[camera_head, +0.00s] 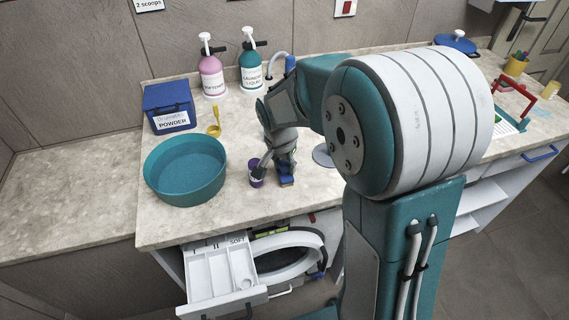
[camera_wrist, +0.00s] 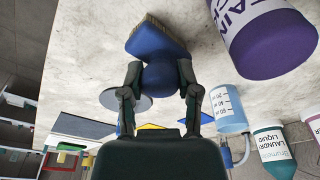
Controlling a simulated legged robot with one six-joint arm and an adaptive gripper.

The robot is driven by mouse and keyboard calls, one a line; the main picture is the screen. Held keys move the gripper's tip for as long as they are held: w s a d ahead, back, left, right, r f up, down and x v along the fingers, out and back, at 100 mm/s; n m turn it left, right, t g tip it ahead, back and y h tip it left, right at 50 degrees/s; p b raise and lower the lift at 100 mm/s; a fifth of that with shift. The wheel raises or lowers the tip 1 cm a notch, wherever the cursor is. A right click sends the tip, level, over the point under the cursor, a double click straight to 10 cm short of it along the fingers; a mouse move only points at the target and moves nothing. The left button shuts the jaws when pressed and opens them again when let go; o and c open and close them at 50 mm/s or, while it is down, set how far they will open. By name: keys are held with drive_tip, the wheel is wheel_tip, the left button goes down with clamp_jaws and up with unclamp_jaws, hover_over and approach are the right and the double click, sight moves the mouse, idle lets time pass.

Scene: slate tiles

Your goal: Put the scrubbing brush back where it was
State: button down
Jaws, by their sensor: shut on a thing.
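The scrubbing brush (camera_wrist: 155,44) has a blue body with a rounded knob and pale tan bristles. My gripper (camera_wrist: 160,80) is shut on its knob, with one finger on each side. In the head view the brush (camera_head: 286,179) is low over the front part of the counter, beneath my gripper (camera_head: 284,163). I cannot tell whether the bristles touch the counter. A purple stain tub (camera_head: 257,181) stands just left of the brush; it also shows large in the wrist view (camera_wrist: 275,45).
A teal basin (camera_head: 186,172), a blue powder box (camera_head: 169,107), a yellow scoop (camera_head: 215,120) and two pump bottles (camera_head: 211,74) stand to the left and behind. An open detergent drawer (camera_head: 222,274) juts out below the counter (camera_head: 225,212). A red-handled caddy (camera_head: 511,112) is at right.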

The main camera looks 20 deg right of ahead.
sight(281, 177)
drive_tip(key=shift+c, duration=1.6)
unclamp_jaws()
drive_tip(key=shift+f, duration=0.1)
wheel_tip(281, 177, up, 12)
drive_tip(key=s+a, duration=0.1)
drive_tip(key=s+r+n+t, duration=0.1)
drive_tip(key=s+n, duration=0.3)
drive_tip(key=s, duration=0.6)
drive_tip(key=s+d+r+n+t+y, duration=0.1)
drive_tip(key=s+n+t, duration=0.2)
drive_tip(key=s, duration=0.7)
drive_tip(key=shift+r+n, duration=0.4)
drive_tip(key=shift+n, duration=0.6)
